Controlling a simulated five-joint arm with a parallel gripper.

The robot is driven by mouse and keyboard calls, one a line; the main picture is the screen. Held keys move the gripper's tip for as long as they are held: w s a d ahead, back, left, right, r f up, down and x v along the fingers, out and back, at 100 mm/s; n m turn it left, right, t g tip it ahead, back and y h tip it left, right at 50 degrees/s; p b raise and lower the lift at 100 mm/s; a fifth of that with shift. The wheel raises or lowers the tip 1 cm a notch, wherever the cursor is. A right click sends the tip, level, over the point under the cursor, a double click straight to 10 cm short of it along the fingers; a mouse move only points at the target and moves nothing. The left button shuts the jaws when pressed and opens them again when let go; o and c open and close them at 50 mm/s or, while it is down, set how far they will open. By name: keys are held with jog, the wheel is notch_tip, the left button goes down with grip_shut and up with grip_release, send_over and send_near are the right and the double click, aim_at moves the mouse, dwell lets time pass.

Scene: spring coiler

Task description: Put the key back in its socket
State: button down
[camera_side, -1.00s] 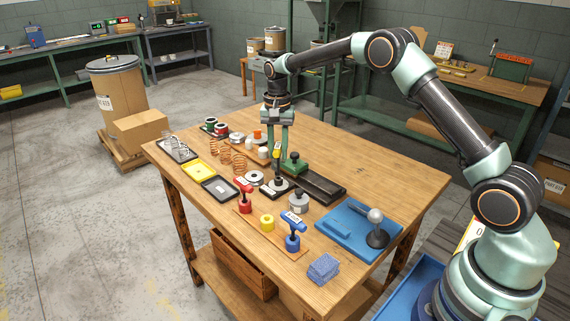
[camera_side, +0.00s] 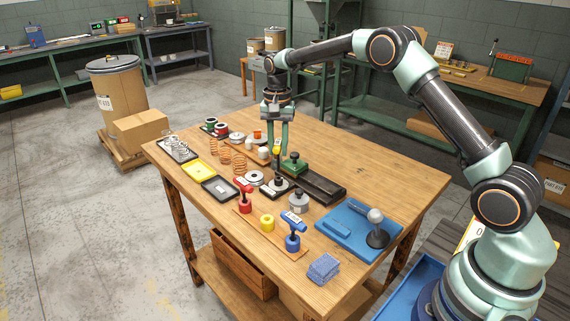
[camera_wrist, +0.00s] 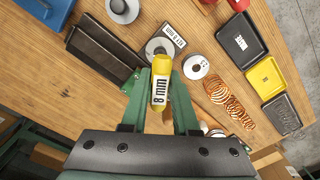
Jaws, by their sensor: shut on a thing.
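The yellow key (camera_wrist: 160,85), with a white label reading 8 mm, is held between the fingers of my gripper (camera_wrist: 158,105) in the wrist view.
A dark post on a labelled base (camera_side: 279,186) and a grey weight (camera_side: 298,201) stand between my gripper and the sockets. A dark rail (camera_side: 318,187) lies to the right. Copper springs (camera_side: 224,157), trays (camera_side: 220,188) and a blue mat (camera_side: 345,245) surround them.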

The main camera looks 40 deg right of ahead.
jog(key=shift+r, duration=2.55)
jog(key=s+a, duration=0.4)
jog(key=a, duration=0.3)
send_over(267, 224)
jog(key=w+d, duration=0.1)
notch_tip(267, 224, down, 2)
jog(key=shift+w+d+f, duration=0.1)
jog(key=shift+f, duration=1.2)
jog(key=shift+w+d+f, duration=0.1)
jog(key=shift+f, duration=1.15)
jog(key=shift+f, duration=1.85)
